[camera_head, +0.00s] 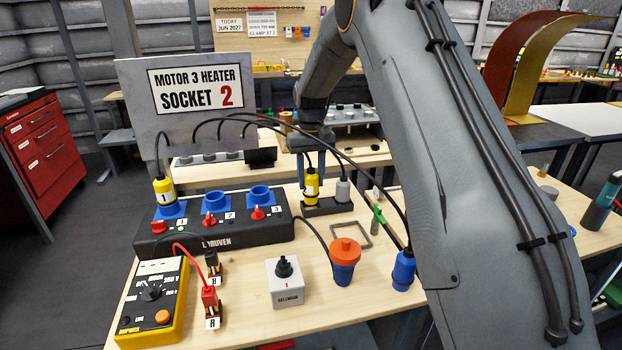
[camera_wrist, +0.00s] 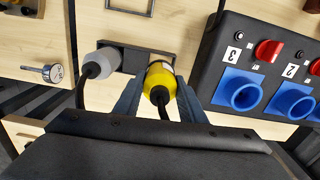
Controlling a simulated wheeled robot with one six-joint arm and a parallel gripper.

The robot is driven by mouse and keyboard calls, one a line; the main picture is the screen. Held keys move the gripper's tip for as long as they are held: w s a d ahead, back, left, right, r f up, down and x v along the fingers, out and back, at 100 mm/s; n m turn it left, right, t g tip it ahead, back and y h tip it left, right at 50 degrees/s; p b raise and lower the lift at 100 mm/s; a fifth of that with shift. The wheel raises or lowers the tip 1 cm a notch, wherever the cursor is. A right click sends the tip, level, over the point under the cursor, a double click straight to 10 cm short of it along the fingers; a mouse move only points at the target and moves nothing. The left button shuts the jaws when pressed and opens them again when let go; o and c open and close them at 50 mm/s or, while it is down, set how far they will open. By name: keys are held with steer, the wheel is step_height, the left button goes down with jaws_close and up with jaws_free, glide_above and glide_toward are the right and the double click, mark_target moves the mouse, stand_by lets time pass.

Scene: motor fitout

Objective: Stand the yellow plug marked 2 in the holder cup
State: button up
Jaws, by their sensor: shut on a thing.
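The yellow plug (camera_head: 311,188) is upright between the blue fingers of my gripper (camera_head: 311,168), with its black cable rising from the top. My gripper is shut on it; the wrist view shows a finger on each side of the yellow body (camera_wrist: 160,76). The plug is at the left end of the black holder (camera_head: 330,208) in the head view. Its lower end meets the holder in the picture; I cannot tell how deep it sits. A grey plug (camera_head: 343,190) stands at the holder's other end, also seen in the wrist view (camera_wrist: 98,62).
A black socket box (camera_head: 215,236) with blue sockets stands left of the holder; a yellow plug marked 1 (camera_head: 164,190) is in its left socket. An orange-and-blue connector (camera_head: 345,262), a blue plug (camera_head: 404,270), a grey switch box (camera_head: 285,285) and a yellow meter (camera_head: 153,305) stand nearer.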

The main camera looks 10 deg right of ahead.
mark_target(311, 169)
steer(key=shift+f+b, duration=0.7)
steer(key=shift+f, duration=1.3)
steer(key=o, duration=1.2)
steer(key=shift+o, duration=0.2)
step_height(311, 169, up, 8)
steer(key=shift+f+b, duration=0.1)
steer(key=shift+b, duration=0.95)
